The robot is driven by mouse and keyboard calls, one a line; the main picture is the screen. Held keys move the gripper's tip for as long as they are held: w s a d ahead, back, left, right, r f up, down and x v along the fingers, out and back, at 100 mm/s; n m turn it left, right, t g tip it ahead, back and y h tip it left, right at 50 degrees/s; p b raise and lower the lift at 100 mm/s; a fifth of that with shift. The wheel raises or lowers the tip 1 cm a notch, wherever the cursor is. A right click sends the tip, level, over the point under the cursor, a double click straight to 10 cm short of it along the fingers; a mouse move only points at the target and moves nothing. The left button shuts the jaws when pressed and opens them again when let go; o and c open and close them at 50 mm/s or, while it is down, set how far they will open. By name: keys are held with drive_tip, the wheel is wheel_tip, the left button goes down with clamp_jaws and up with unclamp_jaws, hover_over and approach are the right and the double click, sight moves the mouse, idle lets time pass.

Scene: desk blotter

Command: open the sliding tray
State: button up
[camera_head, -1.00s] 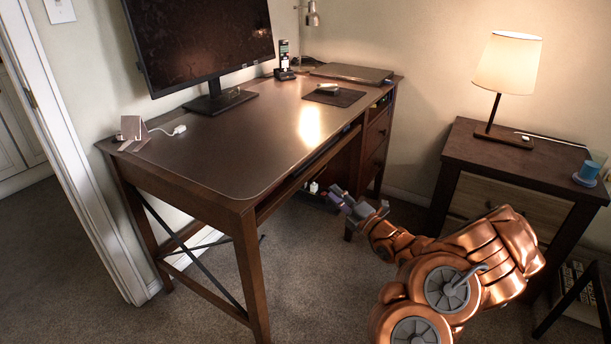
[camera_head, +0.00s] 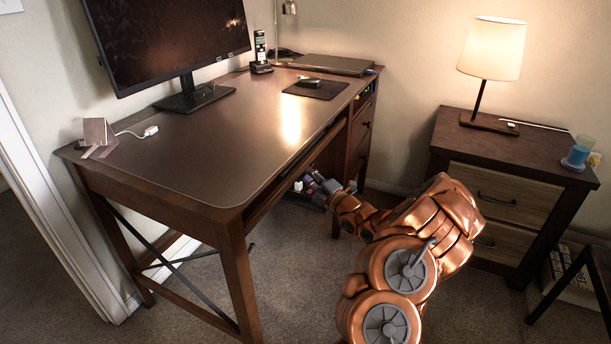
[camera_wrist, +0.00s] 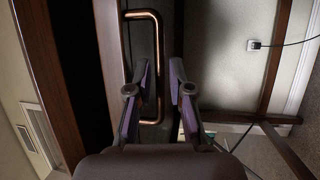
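The sliding tray sits under the front edge of the desk; in the head view its front is a thin dark strip (camera_head: 297,172), mostly hidden by the desktop and my arm. In the wrist view its copper bar handle (camera_wrist: 160,40) stands out from the narrow front panel (camera_wrist: 141,60). My gripper (camera_wrist: 162,66) is open, with its two purple-grey fingers apart. The handle's long bar runs between the fingers; I cannot tell whether they touch it. In the head view my gripper (camera_head: 318,186) is just below the desk's front edge.
The desk (camera_head: 235,150) carries a monitor (camera_head: 170,45), phone (camera_head: 261,50), laptop (camera_head: 330,65) and mouse pad (camera_head: 316,90). A nightstand (camera_head: 505,180) with a lamp (camera_head: 495,55) stands at the right. Carpet lies open in front of the desk.

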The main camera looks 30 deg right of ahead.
drive_tip(key=shift+w+a+r, duration=0.1)
drive_tip(key=shift+w+r, duration=0.05)
drive_tip(key=shift+w, duration=0.3)
clamp_jaws()
idle(0.3)
